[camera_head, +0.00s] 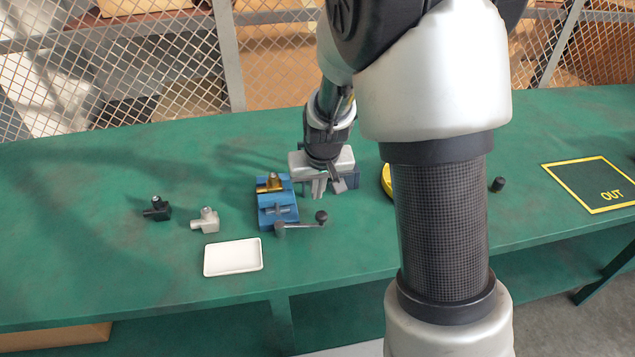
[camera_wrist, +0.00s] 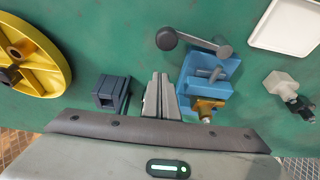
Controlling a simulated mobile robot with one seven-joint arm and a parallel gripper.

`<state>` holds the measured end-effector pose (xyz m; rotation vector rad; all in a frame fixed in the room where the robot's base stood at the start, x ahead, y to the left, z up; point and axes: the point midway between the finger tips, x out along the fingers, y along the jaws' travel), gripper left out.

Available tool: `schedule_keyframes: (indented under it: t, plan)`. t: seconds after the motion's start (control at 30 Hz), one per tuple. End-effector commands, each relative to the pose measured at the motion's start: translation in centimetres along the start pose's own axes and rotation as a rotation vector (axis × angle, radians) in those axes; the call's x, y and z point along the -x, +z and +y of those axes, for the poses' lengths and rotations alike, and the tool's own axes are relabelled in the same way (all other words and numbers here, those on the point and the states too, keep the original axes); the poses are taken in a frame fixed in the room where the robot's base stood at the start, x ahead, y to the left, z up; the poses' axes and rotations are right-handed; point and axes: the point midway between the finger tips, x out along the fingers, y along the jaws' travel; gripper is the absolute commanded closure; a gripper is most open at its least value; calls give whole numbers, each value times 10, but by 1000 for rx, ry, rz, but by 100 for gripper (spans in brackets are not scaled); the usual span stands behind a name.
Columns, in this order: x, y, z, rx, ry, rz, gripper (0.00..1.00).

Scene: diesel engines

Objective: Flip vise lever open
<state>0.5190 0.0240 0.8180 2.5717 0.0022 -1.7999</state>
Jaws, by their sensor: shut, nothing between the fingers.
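The blue vise (camera_head: 278,212) stands on the green bench, left of my gripper. A brass-coloured fitting (camera_head: 270,184) sits at its far end. In the wrist view the vise (camera_wrist: 210,70), lever (camera_wrist: 200,43) and brass fitting (camera_wrist: 205,107) all show. My gripper (camera_head: 318,196) points down beside the vise, its fingers (camera_wrist: 161,78) shut and empty. The fingers appear apart from the lever and the vise.
A dark hollow block (camera_wrist: 111,92) is on the other side of my fingers. A yellow wheel (camera_wrist: 28,58) lies beyond it. A white tray (camera_head: 233,270), a grey fitting (camera_head: 208,221) and a black fitting (camera_head: 157,209) lie left of the vise. A yellow-framed OUT area (camera_head: 590,185) is far right.

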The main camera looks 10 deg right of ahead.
Motion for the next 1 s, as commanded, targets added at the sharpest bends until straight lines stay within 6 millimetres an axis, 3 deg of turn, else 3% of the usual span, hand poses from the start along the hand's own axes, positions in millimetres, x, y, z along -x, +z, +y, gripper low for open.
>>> schedule_keyframes:
  t: [0.1,0.27,1.0]
  plan:
    - [6,19,-1,1,-2,2,100]
    - [8,31,-1,1,-1,1,100]
    - [11,36,-9,-32,12,-1,100]
